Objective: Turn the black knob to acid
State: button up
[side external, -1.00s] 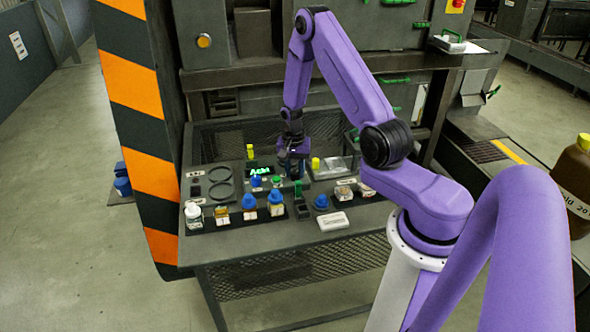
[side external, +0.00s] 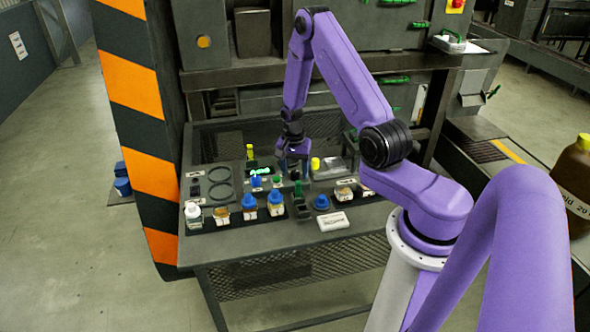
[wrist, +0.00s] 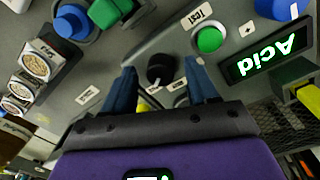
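The black knob (wrist: 160,68) is on the grey panel in the wrist view, between my two blue fingers, with a visible gap on each side. My gripper (wrist: 163,84) is open and points down at the panel; in the side external view my gripper (side external: 293,172) is low over the bench and hides the knob. A display (wrist: 266,56) beside the knob shows green text reading "Acid", upside down in the wrist view. The same display (side external: 261,171) glows left of my gripper in the side external view, its text too small to read surely.
A green button (wrist: 209,39) sits close to one finger, near a "TEST" label (wrist: 201,15). Blue-capped bottles (side external: 249,207) stand along the bench's front. Small labelled jars (wrist: 35,65) sit at the wrist view's left. A white labelled box (side external: 334,221) lies at the front right.

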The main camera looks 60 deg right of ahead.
aim_at(292, 172)
notch_tip(292, 172, up, 18)
jog(key=shift+w+f, duration=0.25)
jog(key=shift+w, duration=0.15)
dwell(0.4)
jog(key=shift+a, duration=0.1)
jog(key=s+a+r+n, duration=0.25)
jog(key=a+n, duration=0.35)
jog(key=a, duration=0.3)
jog(key=s+a+r+n, duration=0.25)
jog(key=a+n, duration=0.35)
jog(key=a, duration=0.3)
jog(key=s+a+n, duration=0.3)
jog(key=s+n, duration=0.4)
jog(key=s, duration=0.3)
jog(key=s+a+r+n, duration=0.1)
jog(key=s+a+n, duration=0.2)
jog(key=s+n, duration=0.5)
jog(key=s, duration=0.3)
jog(key=shift+s+r+t+y, duration=0.2)
jog(key=shift+r+t+y, duration=0.1)
jog(key=shift+t, duration=0.1)
jog(key=shift+a, duration=0.1)
